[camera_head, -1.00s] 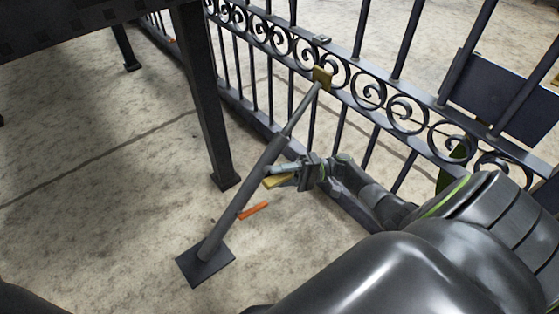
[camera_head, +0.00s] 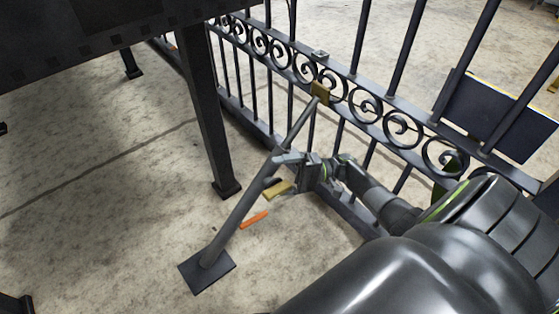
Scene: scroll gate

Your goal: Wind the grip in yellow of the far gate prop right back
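The gate prop is a grey slanted strut (camera_head: 238,219) rising from a dark square base plate (camera_head: 206,271) on the floor to a gold bracket (camera_head: 320,93) on the gate. Its yellow grip (camera_head: 278,188) sticks out to the right, about halfway up the strut. My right gripper (camera_head: 279,170) is beside the strut, just above the yellow grip. Its fingers look spread, one high against the strut in the picture and one low near the grip. I see nothing held between them. My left gripper is out of view.
A thick dark post (camera_head: 207,115) stands left of the strut. An orange bar (camera_head: 253,219) shows low beside the strut. A dark panel (camera_head: 494,112) is at the right.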

